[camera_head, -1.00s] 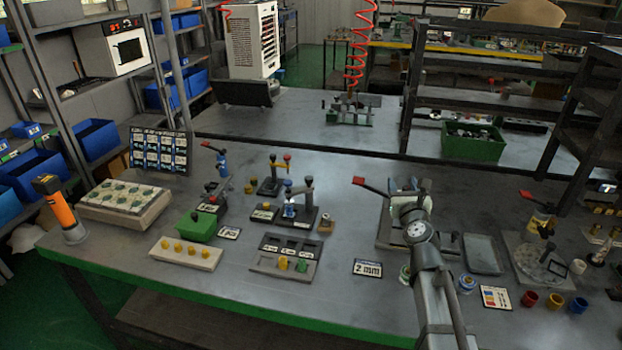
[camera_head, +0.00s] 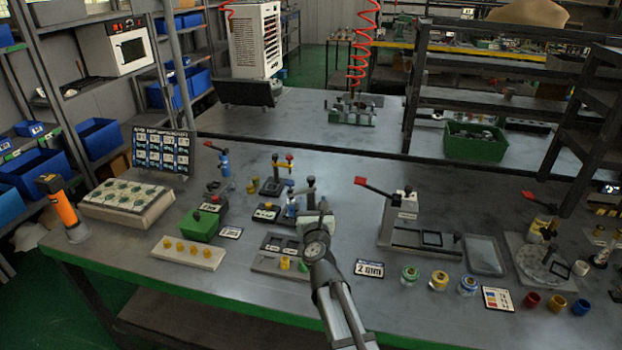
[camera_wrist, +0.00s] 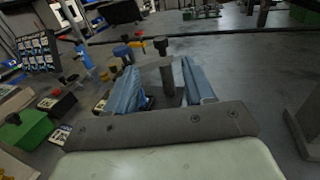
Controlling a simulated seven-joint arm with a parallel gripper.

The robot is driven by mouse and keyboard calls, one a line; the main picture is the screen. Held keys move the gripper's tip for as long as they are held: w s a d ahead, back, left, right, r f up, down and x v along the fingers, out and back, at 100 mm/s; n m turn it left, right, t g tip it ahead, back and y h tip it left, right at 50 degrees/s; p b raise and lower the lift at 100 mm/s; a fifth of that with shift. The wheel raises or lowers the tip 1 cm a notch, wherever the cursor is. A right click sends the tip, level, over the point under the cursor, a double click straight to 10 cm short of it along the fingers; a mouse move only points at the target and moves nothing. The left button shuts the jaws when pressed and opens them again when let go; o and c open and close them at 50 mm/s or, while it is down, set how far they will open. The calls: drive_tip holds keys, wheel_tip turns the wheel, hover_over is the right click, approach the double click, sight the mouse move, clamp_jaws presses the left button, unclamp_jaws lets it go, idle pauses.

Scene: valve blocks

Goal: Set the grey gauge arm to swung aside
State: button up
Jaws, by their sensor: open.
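A dark grey upright post with a rounded top, which looks like part of the grey gauge arm (camera_head: 310,183), stands on a small black-based fixture left of the table's middle.
A stand with red and yellow handles (camera_head: 276,178) is just behind left. A green box (camera_head: 199,226) and a tray with yellow pegs (camera_head: 188,252) lie left. A red-handled fixture (camera_head: 405,225) stands right. Bare table lies between it and my gripper.

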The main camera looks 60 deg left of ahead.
sight(311, 180)
drive_tip(key=x, duration=1.3)
drive_tip(key=shift+w+a+r, duration=0.1)
drive_tip(key=shift+w+a, duration=0.05)
clamp_jaws()
